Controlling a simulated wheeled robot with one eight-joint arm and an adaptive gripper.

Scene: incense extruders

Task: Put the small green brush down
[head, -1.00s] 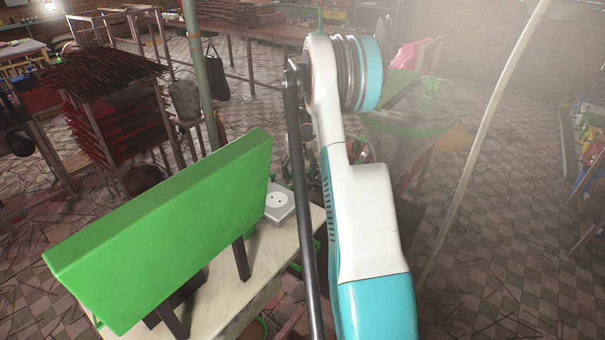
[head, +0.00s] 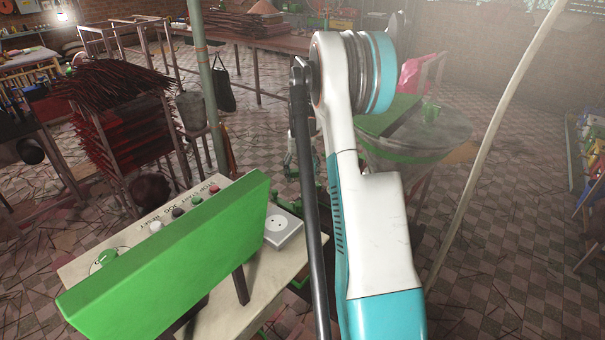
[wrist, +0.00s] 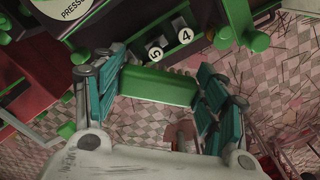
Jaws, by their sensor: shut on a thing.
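In the wrist view, the small green brush (wrist: 158,86) lies crosswise between the teal fingers of my gripper (wrist: 163,84). The fingers are shut on it, one on each side. In the head view, my white and teal arm stands in front, and I cannot make out the gripper or the brush clearly.
In the wrist view, a green machine frame with number tags (wrist: 156,53) is close beyond the fingers. In the head view, a large green panel (head: 170,270) stands over a cream console (head: 275,270) with buttons and a socket box (head: 283,231). A round green-rimmed table (head: 415,140) stands behind my arm.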

